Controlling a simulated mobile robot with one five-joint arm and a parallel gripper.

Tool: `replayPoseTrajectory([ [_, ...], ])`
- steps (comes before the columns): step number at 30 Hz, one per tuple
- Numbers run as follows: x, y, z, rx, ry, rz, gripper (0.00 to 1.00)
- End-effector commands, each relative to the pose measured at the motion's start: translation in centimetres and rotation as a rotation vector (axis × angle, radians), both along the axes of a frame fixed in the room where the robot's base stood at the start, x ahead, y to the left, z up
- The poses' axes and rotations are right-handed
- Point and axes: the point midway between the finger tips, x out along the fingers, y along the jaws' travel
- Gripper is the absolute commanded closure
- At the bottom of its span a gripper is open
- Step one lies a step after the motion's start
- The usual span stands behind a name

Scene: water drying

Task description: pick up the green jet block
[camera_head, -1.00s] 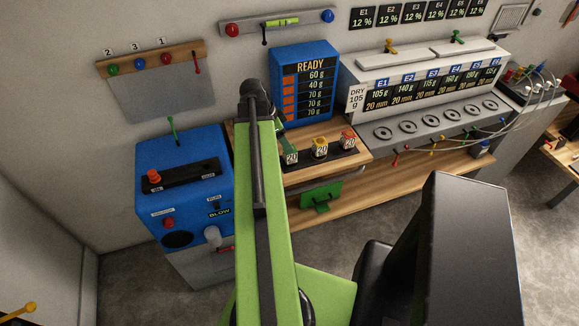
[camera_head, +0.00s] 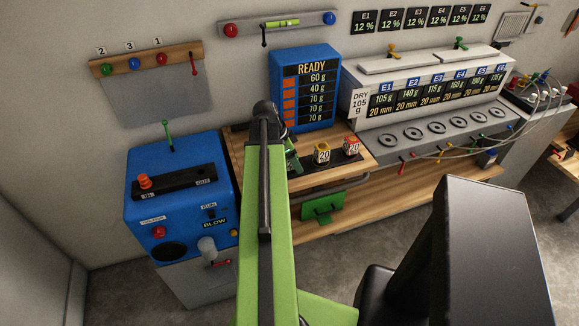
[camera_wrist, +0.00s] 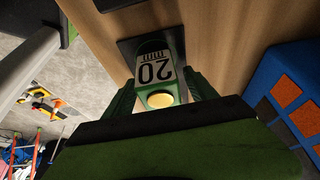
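The green jet block (camera_wrist: 156,72) stands on a dark strip on the wooden shelf. In the wrist view it shows a white face marked 20 mm and a round pale yellow part. My gripper (camera_wrist: 161,85) has its green fingers on either side of the block, seemingly open with narrow gaps. Contact is not clear. In the head view my gripper (camera_head: 292,160) is at the left end of the strip, and my arm and gripper mostly hide the green block there.
A yellow block (camera_head: 321,153) and a red block (camera_head: 351,146) stand on the same strip to the right. A blue READY board (camera_head: 305,88) rises behind. A blue blower box (camera_head: 180,195) is at left. A green bracket (camera_head: 321,205) hangs below the shelf edge.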

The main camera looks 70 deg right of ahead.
Motion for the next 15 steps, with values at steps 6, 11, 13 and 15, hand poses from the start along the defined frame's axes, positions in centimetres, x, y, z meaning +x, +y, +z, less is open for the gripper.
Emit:
replayPoseTrajectory([
  [6, -0.01, 0.00, 0.04, 0.000, 0.000, 0.000, 0.64],
  [11, -0.03, 0.01, 0.03, 0.000, 0.000, -0.001, 0.85],
  [13, -0.03, 0.01, 0.03, 0.000, 0.000, -0.001, 0.94],
  [15, -0.04, 0.00, 0.02, 0.000, 0.000, -0.001, 1.00],
])
